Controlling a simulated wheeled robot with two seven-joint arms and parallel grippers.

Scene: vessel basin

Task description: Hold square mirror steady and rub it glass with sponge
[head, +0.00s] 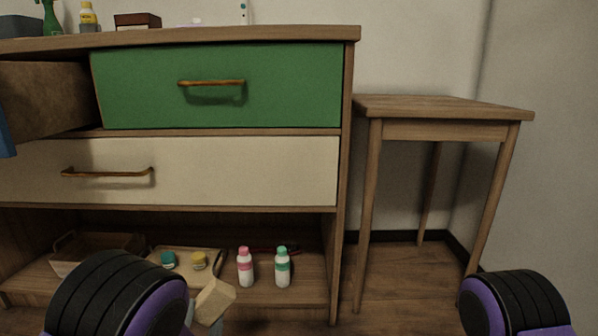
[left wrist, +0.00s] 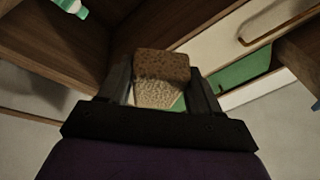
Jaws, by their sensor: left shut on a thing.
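A tan, porous sponge (left wrist: 161,78) is between the two dark fingers of my left gripper (left wrist: 160,92) in the left wrist view. In the head view the pale sponge (head: 215,297) shows low at the centre left, in front of the lower shelf, with my left gripper (head: 208,318) partly hidden behind my black and purple arm. The left gripper is shut on the sponge. I see no square mirror in either view. My right gripper is out of view; only part of my right arm shows at the lower right.
A cabinet has a green drawer (head: 218,88), a cream drawer (head: 240,175) and an opened drawer (head: 45,95) at left. Its lower shelf holds a basket (head: 95,252), a tray with jars (head: 185,258) and two bottles (head: 245,268). A bare wooden side table (head: 440,106) stands right.

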